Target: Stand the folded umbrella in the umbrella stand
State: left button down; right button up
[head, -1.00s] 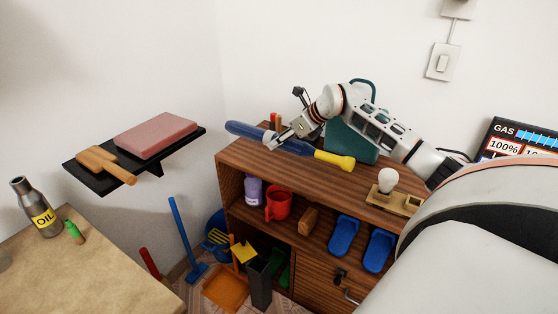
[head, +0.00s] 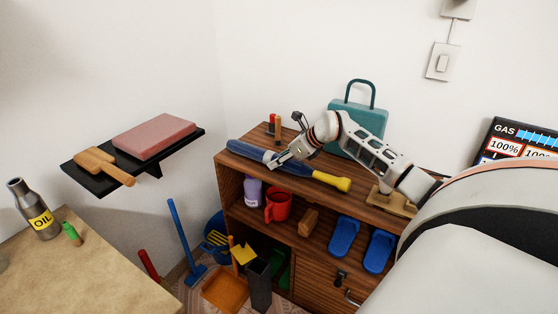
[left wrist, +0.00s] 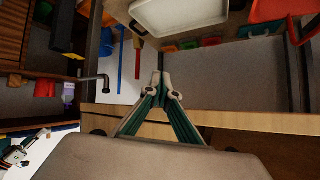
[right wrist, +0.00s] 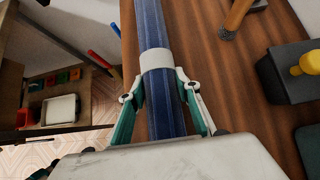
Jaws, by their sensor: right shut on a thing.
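The folded umbrella (head: 305,171) is blue with a pale band and a yellow handle. It lies nearly level over the front part of the wooden cabinet top, handle to the right; I cannot tell whether it touches the top. My right gripper (head: 277,161) is shut on it near the band, with a finger on each side of the blue shaft (right wrist: 163,105) in the right wrist view. My left gripper (left wrist: 161,76) is shut and empty, outside the head view.
The cabinet (head: 232,180) has a red mug (head: 278,206) and blue slippers on its shelf. A teal box (head: 357,130) stands behind my right arm. A blue bucket (head: 215,235), an orange dustpan (head: 225,290) and a blue-handled tool crowd the floor near the stand. A wall shelf (head: 85,182) juts out left.

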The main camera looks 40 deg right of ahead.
jog(key=o, duration=1.3)
jog(key=shift+f, duration=0.15)
